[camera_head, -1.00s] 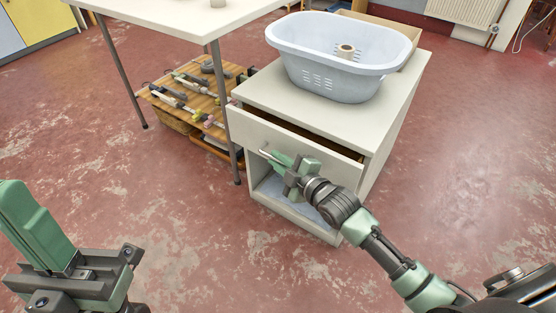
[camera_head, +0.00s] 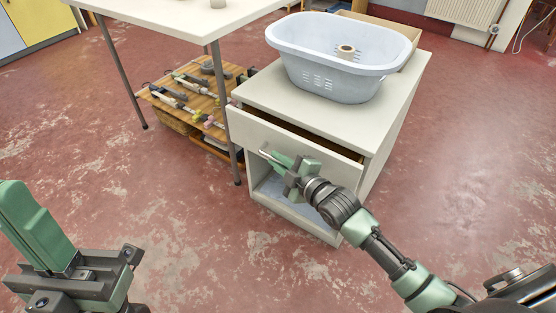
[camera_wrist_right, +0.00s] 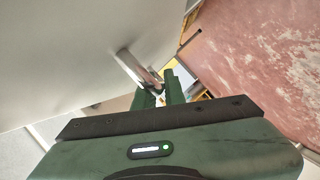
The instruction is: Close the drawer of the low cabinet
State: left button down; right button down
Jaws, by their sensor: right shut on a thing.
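The low cabinet (camera_head: 404,95) is a cream box with an open compartment below its drawer. The drawer (camera_head: 250,127) is pulled out a little, and a dark gap shows between its front and the cabinet top. A metal bar handle (camera_wrist_right: 131,66) sits on the drawer front. My right gripper (camera_head: 281,161) is at the drawer front, shut on the handle; its green fingers (camera_wrist_right: 161,88) meet the bar's end in the right wrist view. Part of my left gripper (camera_head: 70,262) shows at the lower left, away from the cabinet; its fingertips are not clear.
A pale blue laundry basket (camera_head: 318,55) with a small roll in it stands on the cabinet. A white table (camera_head: 175,15) stands left of the cabinet, one leg near the drawer. A wooden shelf (camera_head: 190,95) with tools is below. The red floor in front is clear.

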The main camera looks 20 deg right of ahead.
aim_at(288, 151)
dwell(0.6)
jog(key=w+d, duration=0.2)
jog(key=d, duration=0.1)
jog(key=shift+w+d, duration=0.25)
jog(key=shift+w, duration=0.1)
jog(key=shift+d, duration=0.1)
jog(key=c, duration=1.8)
grip_release()
jog(key=shift+o, duration=0.2)
